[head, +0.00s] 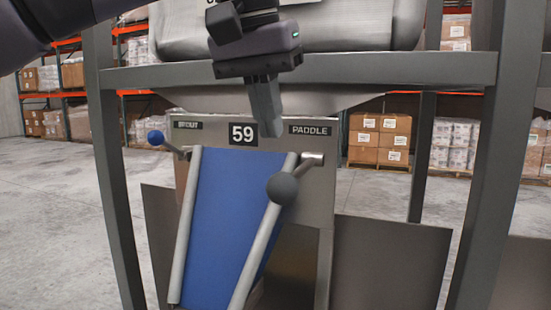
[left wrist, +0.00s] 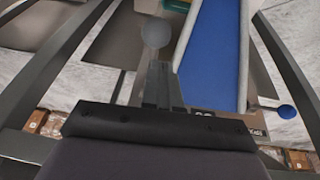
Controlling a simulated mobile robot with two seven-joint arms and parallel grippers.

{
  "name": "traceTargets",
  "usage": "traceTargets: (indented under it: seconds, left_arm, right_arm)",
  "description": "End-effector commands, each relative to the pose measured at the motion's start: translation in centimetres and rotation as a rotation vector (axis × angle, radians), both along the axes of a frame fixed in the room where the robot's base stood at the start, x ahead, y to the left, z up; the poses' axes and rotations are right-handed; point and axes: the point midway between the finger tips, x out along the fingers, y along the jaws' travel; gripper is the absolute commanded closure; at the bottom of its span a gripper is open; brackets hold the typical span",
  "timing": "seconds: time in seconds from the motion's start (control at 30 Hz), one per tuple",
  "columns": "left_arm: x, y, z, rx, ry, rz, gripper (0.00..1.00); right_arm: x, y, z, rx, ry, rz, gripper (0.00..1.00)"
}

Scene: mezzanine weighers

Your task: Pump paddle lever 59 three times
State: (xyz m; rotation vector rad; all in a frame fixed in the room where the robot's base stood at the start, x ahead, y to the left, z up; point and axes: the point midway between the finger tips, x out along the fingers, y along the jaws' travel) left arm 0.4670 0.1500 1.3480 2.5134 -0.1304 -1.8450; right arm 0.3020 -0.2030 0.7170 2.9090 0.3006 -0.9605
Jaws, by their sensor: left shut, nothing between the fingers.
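The paddle lever of station 59 ends in a dark grey ball knob (head: 283,188), on a short rod from a pivot under the PADDLE label (head: 310,129). My left gripper (head: 267,122) is shut and empty. It points down in front of the panel, above the knob in the head view and apart from it. In the left wrist view the closed fingers (left wrist: 163,85) reach toward the grey knob (left wrist: 156,33), with a gap between them in the picture. The 59 plate (head: 243,134) is just left of the fingertips. My right gripper is not in view.
A blue-knobbed lever (head: 156,138) is at the left under the SPOUT label. A blue chute (head: 230,205) with grey side rails slopes down below the panel. Grey frame posts (head: 113,180) and a crossbar (head: 400,69) surround the station. Boxed pallets (head: 380,138) stand behind.

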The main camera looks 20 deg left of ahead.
Motion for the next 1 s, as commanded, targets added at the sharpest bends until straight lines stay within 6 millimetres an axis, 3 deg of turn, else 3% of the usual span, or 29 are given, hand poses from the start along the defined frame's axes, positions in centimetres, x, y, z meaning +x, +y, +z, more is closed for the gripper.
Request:
traceTargets:
  seconds: [0.1,0.3,0.77,1.0]
  left_arm:
    - [0.2,-0.3,-2.1,0.002,-0.001,0.000,1.00]
    - [0.2,-0.7,-3.9,0.001,-0.001,-0.001,1.00]
    - [0.2,-0.8,-4.3,-0.001,-0.002,0.000,1.00]
    - [0.0,-0.8,-5.3,-0.003,-0.034,-0.001,1.00]
  right_arm:
    - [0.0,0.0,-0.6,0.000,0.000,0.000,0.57]
    - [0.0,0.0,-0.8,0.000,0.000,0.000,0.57]
    - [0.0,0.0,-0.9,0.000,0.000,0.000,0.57]
    - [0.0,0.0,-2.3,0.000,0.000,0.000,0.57]
